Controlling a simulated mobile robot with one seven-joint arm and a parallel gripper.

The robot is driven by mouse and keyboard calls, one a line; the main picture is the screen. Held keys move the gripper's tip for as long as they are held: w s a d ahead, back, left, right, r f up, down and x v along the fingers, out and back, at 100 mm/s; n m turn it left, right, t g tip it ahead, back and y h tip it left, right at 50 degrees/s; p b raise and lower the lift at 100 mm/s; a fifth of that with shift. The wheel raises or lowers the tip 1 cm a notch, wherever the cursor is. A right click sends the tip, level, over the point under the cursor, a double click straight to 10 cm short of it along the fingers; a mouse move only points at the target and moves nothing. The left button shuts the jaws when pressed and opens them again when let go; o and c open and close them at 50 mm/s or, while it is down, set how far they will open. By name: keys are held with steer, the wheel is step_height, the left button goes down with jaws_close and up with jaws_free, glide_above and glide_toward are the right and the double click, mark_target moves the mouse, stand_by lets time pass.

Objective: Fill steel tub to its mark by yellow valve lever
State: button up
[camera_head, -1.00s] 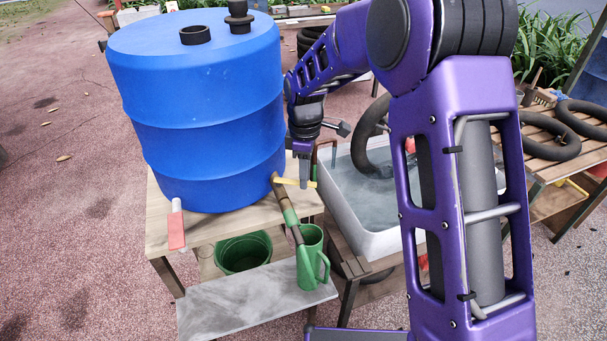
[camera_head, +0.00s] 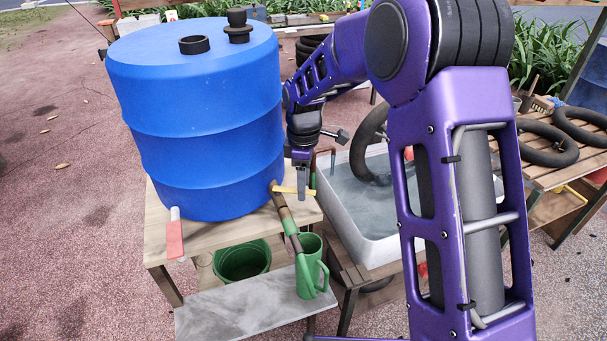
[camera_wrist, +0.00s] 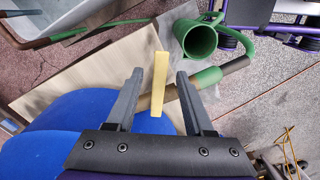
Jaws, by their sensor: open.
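The yellow valve lever (camera_head: 288,190) sticks out from the foot of the blue barrel (camera_head: 205,150). My gripper (camera_head: 302,195) is at the lever's outer end, pointing down. In the wrist view the lever (camera_wrist: 159,75) lies between the two spread fingers (camera_wrist: 158,85), with a gap on each side. A pale grey tub (camera_head: 372,245), apparently the steel tub, stands to the right, holding greyish water and a dark ring-shaped tube (camera_head: 371,140). My arm hides part of it. I cannot make out its mark.
A brown and green hose or pipe (camera_head: 284,215) slopes down from the barrel to a green can (camera_head: 311,270) on the lower shelf. A green bucket (camera_head: 241,262) stands beside it. Black tubes lie on the right bench (camera_head: 545,170).

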step_height(320, 180, up, 17)
steer(key=shift+r+p, duration=0.2)
steer(key=shift+p, duration=0.25)
